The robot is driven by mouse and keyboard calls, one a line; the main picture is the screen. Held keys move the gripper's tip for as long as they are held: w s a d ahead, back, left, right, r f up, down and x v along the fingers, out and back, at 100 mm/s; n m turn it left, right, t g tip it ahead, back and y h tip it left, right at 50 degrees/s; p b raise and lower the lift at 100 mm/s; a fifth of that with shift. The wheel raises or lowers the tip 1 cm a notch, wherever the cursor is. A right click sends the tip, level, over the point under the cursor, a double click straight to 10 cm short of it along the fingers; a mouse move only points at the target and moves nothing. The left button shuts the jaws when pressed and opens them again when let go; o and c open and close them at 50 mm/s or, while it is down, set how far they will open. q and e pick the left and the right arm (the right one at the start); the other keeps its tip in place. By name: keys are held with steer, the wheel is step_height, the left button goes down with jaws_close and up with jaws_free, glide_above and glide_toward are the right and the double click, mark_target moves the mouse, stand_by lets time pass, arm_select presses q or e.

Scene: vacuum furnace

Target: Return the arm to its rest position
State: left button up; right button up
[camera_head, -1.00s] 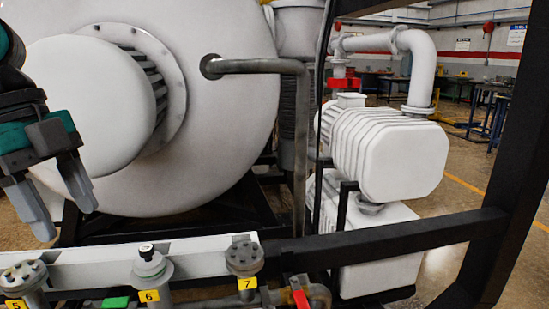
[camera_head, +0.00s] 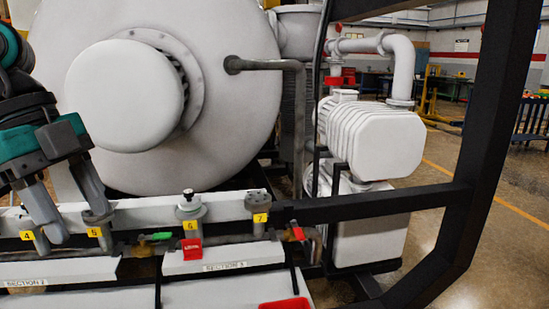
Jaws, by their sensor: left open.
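My left arm comes in from the left edge, dark with teal bands. Its gripper (camera_head: 75,222) points down with its two grey fingers apart and nothing seen between them. In the picture the fingers overlap the valve row near the yellow tags 4 (camera_head: 27,235) and 5 (camera_head: 94,232). I cannot tell whether they touch anything there. My right gripper is out of view.
The white furnace vessel (camera_head: 235,110) stands behind the valve row. A white ribbed pump (camera_head: 375,135) is at its right. A black frame (camera_head: 485,130) crosses the right side. A red object (camera_head: 285,303) lies at the bottom edge. Open floor is at the far right.

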arm_select(q)
steer(key=w+d+f+m+t+h+p, duration=0.1)
steer(key=w+d+f+t+h, duration=0.15)
steer(key=d+h, duration=0.75)
steer(key=w+d+f+m+t+h, duration=0.1)
steer(key=d+f+h, duration=0.2)
steer(key=d+h, duration=0.7)
steer(key=w+a+f+n+t+y, duration=0.2)
steer(key=a+f+n+t+y, duration=0.2)
steer(key=f+n+t+y, duration=0.4)
steer(key=w+a+f+n+t+y, duration=0.1)
steer(key=a+f+n+t+y, duration=0.2)
steer(key=f+n+t+y, duration=0.6)
steer(key=s+a+f+n+g+y, duration=0.1)
steer(key=s+f+g, duration=0.3)
steer(key=f, duration=0.6)
steer(key=s+a+f+n+g+y+p, duration=0.1)
steer(key=s+a+f+g+y, duration=0.2)
steer(key=s+f, duration=0.6)
steer(key=shift+a+f+n+g+y, duration=0.3)
steer(key=shift+f+n+g, duration=0.15)
steer(key=shift+g, duration=0.6)
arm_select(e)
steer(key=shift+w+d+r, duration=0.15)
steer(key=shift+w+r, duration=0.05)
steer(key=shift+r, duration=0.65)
